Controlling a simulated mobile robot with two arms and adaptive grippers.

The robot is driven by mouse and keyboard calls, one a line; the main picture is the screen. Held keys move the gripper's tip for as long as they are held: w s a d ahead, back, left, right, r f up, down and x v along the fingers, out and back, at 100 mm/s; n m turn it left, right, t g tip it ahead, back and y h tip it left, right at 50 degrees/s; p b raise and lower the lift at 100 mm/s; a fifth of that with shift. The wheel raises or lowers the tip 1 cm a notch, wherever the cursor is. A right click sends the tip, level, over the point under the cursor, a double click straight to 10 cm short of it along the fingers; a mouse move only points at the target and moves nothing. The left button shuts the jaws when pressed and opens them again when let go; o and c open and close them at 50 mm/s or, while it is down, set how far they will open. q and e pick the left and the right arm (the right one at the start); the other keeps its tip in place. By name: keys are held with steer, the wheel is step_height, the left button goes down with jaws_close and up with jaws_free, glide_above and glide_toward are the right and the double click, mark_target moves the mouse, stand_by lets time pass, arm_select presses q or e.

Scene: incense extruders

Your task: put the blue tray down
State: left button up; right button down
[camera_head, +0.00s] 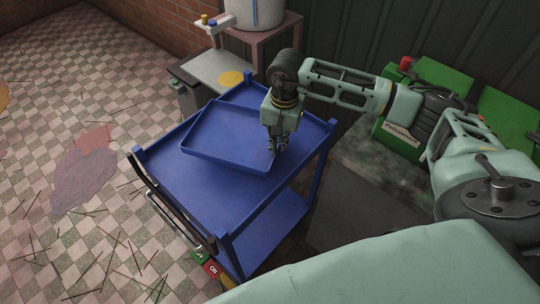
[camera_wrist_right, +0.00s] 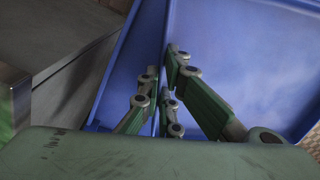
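The blue tray (camera_head: 225,137) is a shallow rectangular tray with raised walls, over the top of a blue cart (camera_head: 215,195). It sits askew to the cart's edges; whether its whole base touches the cart top I cannot tell. My right gripper (camera_head: 277,147) points down at the tray's right wall. In the right wrist view the tray (camera_wrist_right: 235,60) fills the right side, and its wall runs between the fingers of my right gripper (camera_wrist_right: 165,85), which look closed on it. The tips are partly hidden by the finger links. My left gripper is not in view.
The cart has corner posts, a lower shelf (camera_head: 265,235) and a handle (camera_head: 175,220) at its left. A grey table (camera_head: 215,72) with a yellow disc stands behind it. Green boxes (camera_head: 440,75) are at the right. Thin sticks litter the checkered floor (camera_head: 60,190).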

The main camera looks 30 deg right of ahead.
steer(key=shift+w+a+f, duration=0.15)
steer(key=shift+a+f, duration=0.25)
steer(key=shift+a, duration=0.2)
steer(key=shift+w+a+f, duration=0.15)
steer(key=shift+a+f, duration=0.25)
steer(key=shift+a, duration=0.15)
step_height(320, 180, down, 3)
steer(key=shift+s+f+b, duration=0.1)
steer(key=shift+f+b, duration=0.1)
steer(key=shift+b, duration=0.85)
steer(key=shift+f, duration=0.25)
steer(key=shift+f, duration=0.1)
steer(key=c, duration=2)
jaws_free()
